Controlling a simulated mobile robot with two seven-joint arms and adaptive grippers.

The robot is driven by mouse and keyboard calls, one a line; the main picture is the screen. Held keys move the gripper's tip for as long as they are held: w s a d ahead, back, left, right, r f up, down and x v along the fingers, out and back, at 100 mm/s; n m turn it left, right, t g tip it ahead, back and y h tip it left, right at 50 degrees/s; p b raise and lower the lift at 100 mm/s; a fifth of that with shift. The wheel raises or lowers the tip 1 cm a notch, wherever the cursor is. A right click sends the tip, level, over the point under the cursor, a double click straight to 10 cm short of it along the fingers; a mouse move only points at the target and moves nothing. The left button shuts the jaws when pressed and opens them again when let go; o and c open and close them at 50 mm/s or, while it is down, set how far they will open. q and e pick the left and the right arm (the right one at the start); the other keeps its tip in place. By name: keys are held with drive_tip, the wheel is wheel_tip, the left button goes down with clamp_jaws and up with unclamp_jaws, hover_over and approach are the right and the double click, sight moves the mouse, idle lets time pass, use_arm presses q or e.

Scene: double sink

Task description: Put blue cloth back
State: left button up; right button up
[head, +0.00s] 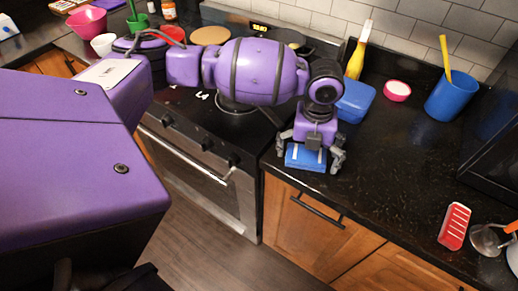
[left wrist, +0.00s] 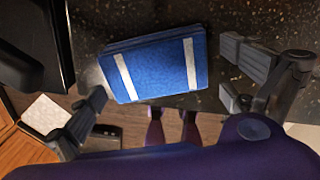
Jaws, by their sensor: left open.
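The blue cloth (head: 303,162), folded with two white stripes, lies on the black counter near its front edge. In the left wrist view the cloth (left wrist: 158,68) sits between the spread fingers. My left gripper (head: 312,150) is open and points down over the cloth, with a finger on either side of it. In the left wrist view the left gripper (left wrist: 163,85) shows gaps between its fingers and the cloth's sides. The gripper's body hides part of the cloth in the head view. My right gripper is not in view.
A blue container (head: 357,100) stands just behind the left gripper, with a yellow bottle (head: 358,60) behind it. A pink bowl (head: 397,91), a blue cup (head: 451,96) and a red grater (head: 454,226) are to the right. The stove (head: 195,140) is left. The middle right counter is clear.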

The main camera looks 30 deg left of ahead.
sight(307, 157)
use_arm(q)
wheel_tip(307, 157, up, 12)
drive_tip(key=shift+r, duration=0.15)
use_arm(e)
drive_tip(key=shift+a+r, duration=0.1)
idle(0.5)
